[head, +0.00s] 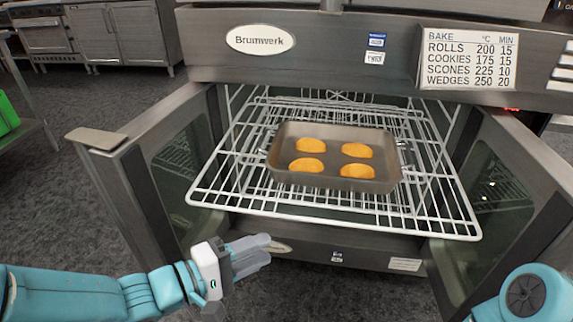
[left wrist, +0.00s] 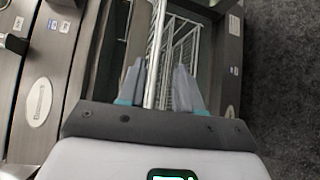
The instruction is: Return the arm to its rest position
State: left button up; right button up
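My left arm (head: 90,292) comes in from the lower left of the head view. Its left gripper (head: 262,254) is in front of the oven, below the front edge of the pulled-out rack. In the left wrist view the two fingers of the left gripper (left wrist: 158,88) stand apart with nothing held between them. The rack's white wires (left wrist: 155,50) show beyond the gap, and I cannot tell how close they are. A joint of my right arm (head: 525,293) shows at the lower right of the head view; its gripper is out of view.
The white wire rack (head: 235,195) juts from the open oven. A metal tray (head: 335,183) on it holds several orange wedges (head: 308,146). The left oven door (head: 140,195) and right oven door (head: 520,165) stand open. Dark floor (head: 60,200) is clear at left.

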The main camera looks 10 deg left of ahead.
pick_arm(q)
jog(key=s+d+f+n+g+y, duration=0.1)
jog(key=d+f+g+y, duration=0.1)
jog(key=f, duration=1)
jog(key=s+d+f+n+g+y, duration=0.1)
jog(key=f+n+g+y, duration=0.15)
jog(key=f, duration=1.05)
jog(key=s+a+f+m+g+y, duration=0.3)
jog(key=s+f+m+g, duration=0.4)
jog(key=s+f+m, duration=0.45)
notch_tip(320, 180, up, 27)
jog(key=p, duration=2.7)
jog(key=shift+r, duration=0.2)
